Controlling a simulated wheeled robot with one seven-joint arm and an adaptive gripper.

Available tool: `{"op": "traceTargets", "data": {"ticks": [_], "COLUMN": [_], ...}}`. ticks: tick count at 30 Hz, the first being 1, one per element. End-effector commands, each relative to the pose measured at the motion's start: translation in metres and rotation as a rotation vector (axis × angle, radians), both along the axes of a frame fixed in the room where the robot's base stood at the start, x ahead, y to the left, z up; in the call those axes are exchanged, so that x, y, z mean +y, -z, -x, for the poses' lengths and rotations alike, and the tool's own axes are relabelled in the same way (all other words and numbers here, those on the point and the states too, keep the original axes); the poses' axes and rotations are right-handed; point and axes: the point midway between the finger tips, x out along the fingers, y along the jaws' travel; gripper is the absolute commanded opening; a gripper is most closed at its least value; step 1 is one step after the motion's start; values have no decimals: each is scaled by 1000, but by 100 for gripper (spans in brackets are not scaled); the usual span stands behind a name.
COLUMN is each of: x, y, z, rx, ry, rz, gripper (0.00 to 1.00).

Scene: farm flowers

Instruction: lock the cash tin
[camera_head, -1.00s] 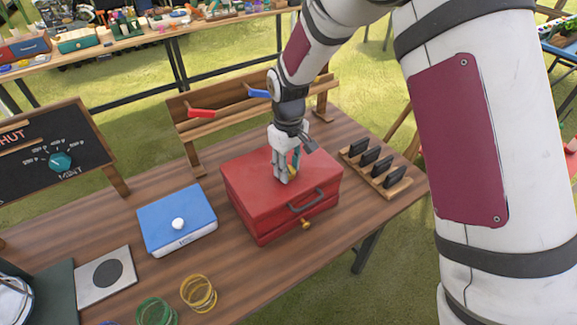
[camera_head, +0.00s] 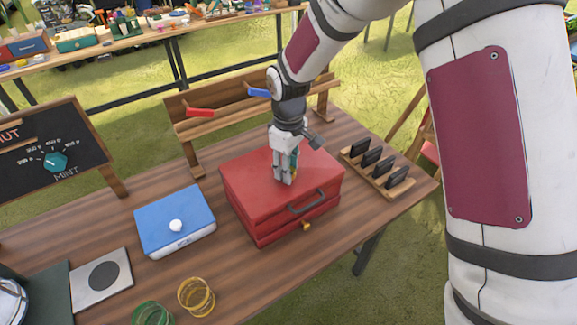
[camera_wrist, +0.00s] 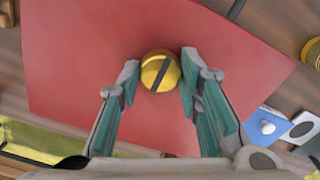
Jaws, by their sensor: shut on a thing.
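The cash tin (camera_head: 252,192) is a red box on the wooden table, with its lid down and a dark handle on its front edge. A small brass piece (camera_head: 305,226) sticks out low on its front. A round gold knob (camera_wrist: 160,72) with a dark slot sits on top of the lid; the slot runs nearly upright, a little tilted, in the wrist view. My gripper (camera_head: 285,178) points down at the lid and is shut on the knob. In the wrist view, my gripper's (camera_wrist: 160,80) fingertips stand on either side of the knob. In the head view the fingers mostly hide the knob.
A blue box (camera_head: 176,215) with a white knob stands left of the tin. A wooden rack (camera_head: 384,181) with dark upright pieces stands to its right. A wooden stand (camera_head: 235,125) with red and blue pieces is behind. Yellow rings (camera_head: 196,297) lie in front.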

Motion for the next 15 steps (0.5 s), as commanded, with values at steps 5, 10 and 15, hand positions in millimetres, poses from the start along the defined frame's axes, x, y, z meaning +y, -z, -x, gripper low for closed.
{"op": "traceTargets", "data": {"ticks": [5,10,15], "x": [0,0,0], "y": [1,0,-4], "z": [1,0,0], "rx": [1,1,0], "ry": [-1,0,0], "rz": [0,0,0], "gripper": [53,53,53]}}
